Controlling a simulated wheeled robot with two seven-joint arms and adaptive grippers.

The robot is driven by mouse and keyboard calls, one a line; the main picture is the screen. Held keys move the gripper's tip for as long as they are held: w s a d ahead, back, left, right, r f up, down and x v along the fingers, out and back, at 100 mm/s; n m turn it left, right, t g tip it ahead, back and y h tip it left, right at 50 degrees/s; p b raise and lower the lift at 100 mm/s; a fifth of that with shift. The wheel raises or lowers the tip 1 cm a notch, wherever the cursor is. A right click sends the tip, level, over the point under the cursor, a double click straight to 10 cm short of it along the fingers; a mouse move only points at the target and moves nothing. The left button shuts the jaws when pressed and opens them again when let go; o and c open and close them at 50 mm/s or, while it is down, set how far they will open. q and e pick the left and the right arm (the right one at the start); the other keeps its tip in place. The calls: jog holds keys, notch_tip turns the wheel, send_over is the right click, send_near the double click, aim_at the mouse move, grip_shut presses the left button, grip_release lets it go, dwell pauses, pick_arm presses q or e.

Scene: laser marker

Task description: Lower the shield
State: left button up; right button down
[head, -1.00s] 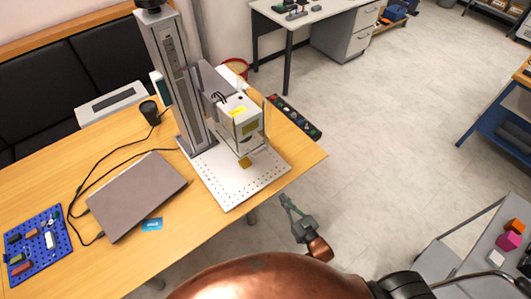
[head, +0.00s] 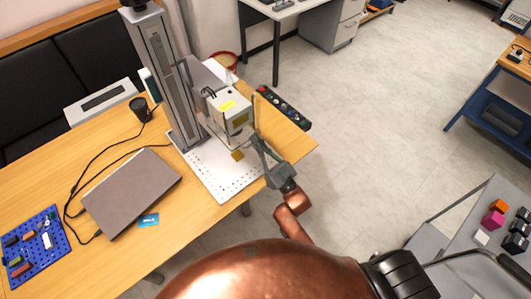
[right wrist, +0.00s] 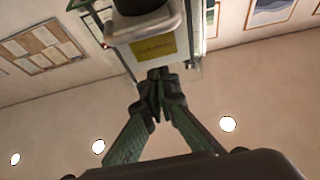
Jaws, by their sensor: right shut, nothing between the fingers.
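The laser marker (head: 232,110) has a white box head with a yellow label, carried on a tall grey column (head: 166,75) above a white perforated base plate (head: 222,184). A thin upright edge at the head's right side may be part of the shield; its outline is hard to make out. My right gripper (head: 259,142) is at the right side of the head, close to its lower edge. In the right wrist view its fingers (right wrist: 158,85) meet, empty, just below the labelled head (right wrist: 150,42). Contact cannot be told. My left gripper is out of view.
A small yellow block (head: 237,155) sits on the base plate under the head. A dark control strip (head: 283,107) lies at the table's right edge.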

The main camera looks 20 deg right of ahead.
pick_arm(q)
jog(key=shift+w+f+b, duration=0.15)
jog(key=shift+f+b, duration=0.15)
jog(key=shift+b, duration=0.05)
pick_arm(e)
jog(key=shift+w+a+f, duration=0.1)
jog(key=shift+w+f, duration=0.05)
jog(key=shift+f, duration=0.9)
jog(key=shift+w+a+f, duration=0.1)
jog(key=shift+w+f, duration=0.05)
jog(key=shift+f, duration=0.85)
jog(key=shift+d, duration=0.1)
